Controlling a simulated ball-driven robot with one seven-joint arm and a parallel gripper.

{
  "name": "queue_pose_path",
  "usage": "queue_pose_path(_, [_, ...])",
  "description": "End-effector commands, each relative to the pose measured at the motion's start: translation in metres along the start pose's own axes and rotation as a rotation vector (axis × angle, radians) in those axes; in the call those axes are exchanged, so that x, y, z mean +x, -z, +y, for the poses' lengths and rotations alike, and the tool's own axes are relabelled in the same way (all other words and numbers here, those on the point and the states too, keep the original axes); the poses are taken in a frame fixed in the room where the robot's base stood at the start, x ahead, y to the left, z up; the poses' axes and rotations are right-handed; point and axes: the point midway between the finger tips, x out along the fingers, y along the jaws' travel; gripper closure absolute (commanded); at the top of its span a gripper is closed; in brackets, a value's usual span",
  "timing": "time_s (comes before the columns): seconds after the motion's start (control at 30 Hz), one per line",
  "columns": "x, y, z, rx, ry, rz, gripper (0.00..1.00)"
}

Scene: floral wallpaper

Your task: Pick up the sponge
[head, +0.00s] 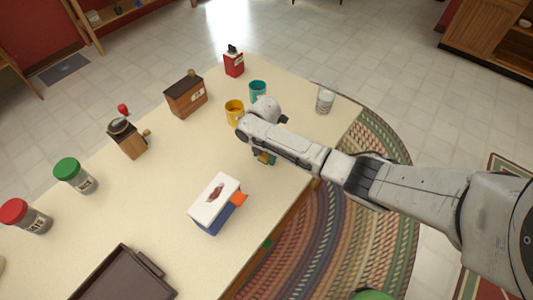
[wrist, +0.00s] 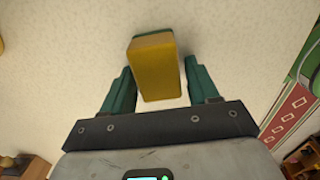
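The sponge (wrist: 157,72) is a yellow block with a thin green layer on its far edge, seen in the wrist view. It lies over the pale tabletop between the two green fingers of my gripper (wrist: 158,65). In the head view, small yellow and green parts (head: 265,158) show below my arm. Most of my gripper is hidden there by the arm.
On the table (head: 290,185), a white and blue box (head: 215,205) stands nearer the front. A yellow mug (head: 234,112), a teal mug (head: 257,90) and a glass (head: 325,100) stand around my arm's end. A dark tray (head: 122,280) lies front left.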

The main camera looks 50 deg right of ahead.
Motion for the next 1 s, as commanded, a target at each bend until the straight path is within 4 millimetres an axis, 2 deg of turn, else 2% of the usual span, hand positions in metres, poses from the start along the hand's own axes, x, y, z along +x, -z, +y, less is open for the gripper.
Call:
queue_pose_path(0.07, [0.000, 0.000, 0.000, 0.000, 0.000, 0.000, 0.48])
queue_pose_path(0.4, [0.000, 0.000, 0.000, 0.000, 0.000, 0.000, 0.80])
queue_pose_path(0.77, [-0.004, 0.000, 0.001, 0.000, -0.003, 0.001, 0.80])
queue_pose_path(0.87, [-0.011, 0.000, 0.001, 0.000, -0.003, 0.001, 0.80])
queue_pose_path(1.0, [-0.031, 0.000, 0.002, 0.000, -0.007, 0.001, 0.80])
